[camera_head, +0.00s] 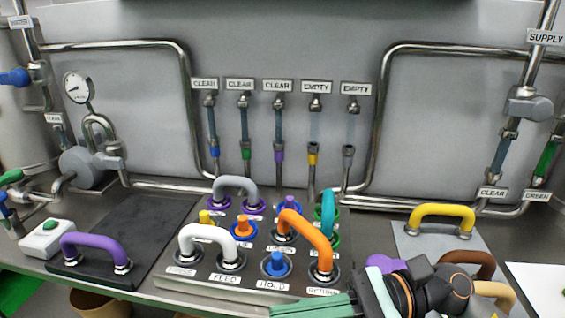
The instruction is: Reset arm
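My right arm comes in at the bottom right, and its gripper (312,306) has green fingers pointing left at the front edge of the metal panel (170,279). The bottom of the frame cuts the gripper, so whether it is open or shut, or holds anything, cannot be told. My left gripper is not in view. On the panel stand a white (208,234), a grey (236,184), an orange (306,233) and a teal (328,212) curved connector. The orange one ends at the port labelled RETURN, just behind my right gripper.
A purple connector (93,243) stands on a dark mat at left, beside a white box with green button (47,237). A yellow connector (442,211) stands on a grey plate (415,243). A brown connector (468,259) is close to my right arm. Pipes line the back wall.

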